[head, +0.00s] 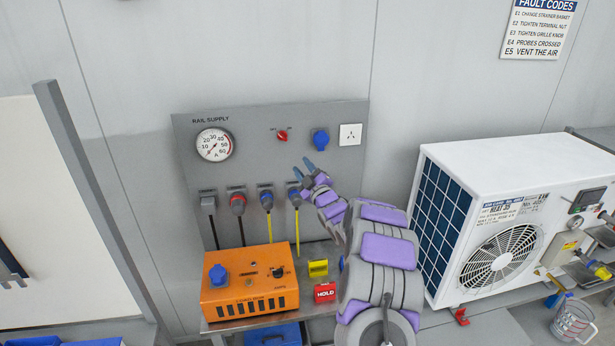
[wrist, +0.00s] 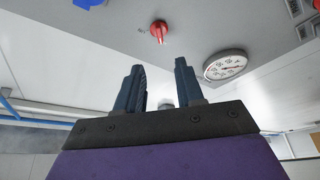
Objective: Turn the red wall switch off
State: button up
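The red wall switch (head: 282,135) is a small red knob on the grey rail supply panel (head: 255,180), between the gauge and a blue socket. In the wrist view the red switch (wrist: 159,30) shows above and beyond the fingertips, near the picture's top. My gripper (head: 314,166) is in front of the panel, below and to the right of the switch in the head view. Its two blue fingers are apart with nothing between them, and the wrist view (wrist: 160,85) shows the same gap. The fingers do not touch the switch.
A round gauge (head: 214,145), a blue socket (head: 320,139) and a white outlet (head: 350,134) are on the panel. Several plugs with cables hang below. An orange load bank (head: 249,283) and a red hold tag (head: 325,292) sit on the bench. A white outdoor unit (head: 520,165) stands right.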

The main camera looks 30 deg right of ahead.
jog(key=shift+v, duration=1.45)
jog(key=s+a+f+m+g+h+b, duration=0.1)
jog(key=s+a+f+m+g+b, duration=0.15)
jog(key=s+a+g, duration=0.35)
jog(key=s+a+f+m+g+b, duration=0.2)
jog(key=s+a+m+g+b, duration=0.15)
jog(key=s+a, duration=0.45)
jog(key=s+a+f+m+g+b, duration=0.1)
jog(key=s+a+g, duration=0.3)
jog(key=s, duration=1)
jog(key=s+a+f+m+g+b, duration=0.1)
jog(key=s+a+f+g, duration=0.2)
jog(key=s, duration=1.2)
jog(key=s+a+f+m+g+y+b, duration=0.1)
jog(key=s+a+f+g, duration=0.2)
jog(key=s, duration=1.2)
jog(key=a+g, duration=0.3)
jog(key=shift+s+m+b, duration=0.2)
jog(key=shift+m+b, duration=0.1)
jog(key=shift+b, duration=0.1)
